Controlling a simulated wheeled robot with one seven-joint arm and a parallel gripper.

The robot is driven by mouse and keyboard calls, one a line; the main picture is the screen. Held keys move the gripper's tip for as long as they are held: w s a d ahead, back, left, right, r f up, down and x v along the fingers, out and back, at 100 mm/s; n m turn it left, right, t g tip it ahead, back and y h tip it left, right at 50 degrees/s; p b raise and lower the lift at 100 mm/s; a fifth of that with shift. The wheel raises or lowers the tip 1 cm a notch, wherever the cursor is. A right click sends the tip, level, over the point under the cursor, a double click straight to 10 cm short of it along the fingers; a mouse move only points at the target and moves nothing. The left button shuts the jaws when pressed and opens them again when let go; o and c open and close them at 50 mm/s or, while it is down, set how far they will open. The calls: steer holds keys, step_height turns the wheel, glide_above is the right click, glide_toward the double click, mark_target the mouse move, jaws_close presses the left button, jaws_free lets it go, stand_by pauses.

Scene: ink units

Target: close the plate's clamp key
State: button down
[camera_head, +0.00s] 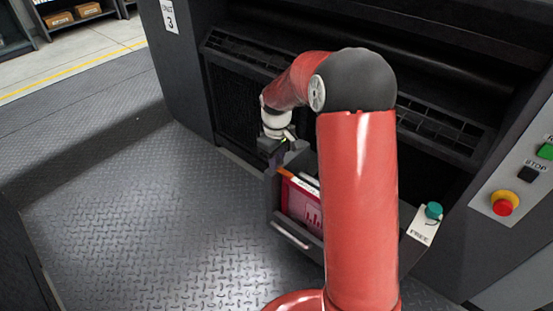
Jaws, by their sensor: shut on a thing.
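My gripper (281,150) is at the far left corner of a dark open drawer-like unit (290,236). A red printed plate (301,204) stands in that unit, partly hidden behind my red arm. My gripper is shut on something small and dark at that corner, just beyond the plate. The clamp key cannot be made out clearly there; the wrist and fingers cover the spot, and I cannot tell its angle. A short orange strip (285,173) shows at the plate's upper left edge.
A panel with a red emergency button (504,203), a black stop button (529,174) and a green button (546,151) is at the right. The tread-plate floor (150,220) at left is clear.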

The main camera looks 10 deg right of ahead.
steer(key=c, duration=1.4)
jaws_free()
steer(key=shift+o, duration=0.2)
steer(key=shift+r, duration=0.1)
step_height(320, 180, up, 8)
steer(key=shift+f+p, duration=0.2)
steer(key=shift+p, duration=0.15)
steer(key=s+r+m+t, duration=0.3)
steer(key=s+r, duration=0.8)
steer(key=s, duration=0.3)
steer(key=s+m+t, duration=0.2)
steer(key=s+m, duration=0.2)
steer(key=s, duration=1.1)
steer(key=shift+d+f+t, duration=0.2)
steer(key=shift+t, duration=0.1)
